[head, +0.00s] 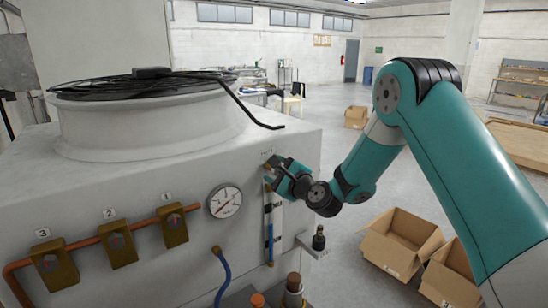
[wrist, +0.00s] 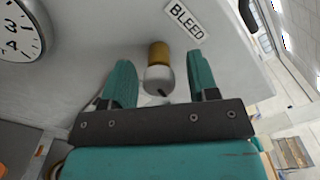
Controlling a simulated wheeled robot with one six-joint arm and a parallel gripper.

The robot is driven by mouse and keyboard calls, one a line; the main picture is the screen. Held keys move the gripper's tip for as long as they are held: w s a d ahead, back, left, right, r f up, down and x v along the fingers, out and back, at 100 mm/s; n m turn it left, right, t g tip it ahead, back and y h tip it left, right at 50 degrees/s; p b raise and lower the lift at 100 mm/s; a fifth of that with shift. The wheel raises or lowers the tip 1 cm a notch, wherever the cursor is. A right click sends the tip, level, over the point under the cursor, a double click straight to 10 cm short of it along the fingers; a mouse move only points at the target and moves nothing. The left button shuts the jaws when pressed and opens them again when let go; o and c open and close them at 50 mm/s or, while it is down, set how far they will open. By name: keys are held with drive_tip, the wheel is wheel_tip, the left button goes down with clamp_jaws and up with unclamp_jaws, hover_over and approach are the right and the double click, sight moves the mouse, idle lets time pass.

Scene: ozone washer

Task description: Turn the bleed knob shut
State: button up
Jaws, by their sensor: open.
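The bleed knob (wrist: 158,79) is in the wrist view, a pale round knob with a dark mark on its face, on a brass stem that stands out from the white washer panel. A BLEED label (wrist: 187,20) is beside it on the panel. My gripper (wrist: 162,75) is open, with one teal finger on each side of the knob. Gaps show between the fingers and the knob. In the head view my gripper (head: 274,172) is at the panel near its right edge, and it hides most of the knob there.
A pressure gauge (head: 225,201) is left of my gripper. A sight tube (head: 273,230) runs down below it. Brass valves (head: 118,243) on a copper pipe are further left. A dark bottle (head: 319,238) stands on a small bracket. Cardboard boxes (head: 401,240) lie on the floor at right.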

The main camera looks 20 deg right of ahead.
drive_tip(key=shift+w+a, duration=0.2)
drive_tip(key=shift+w, duration=0.4)
drive_tip(key=c, duration=0.9)
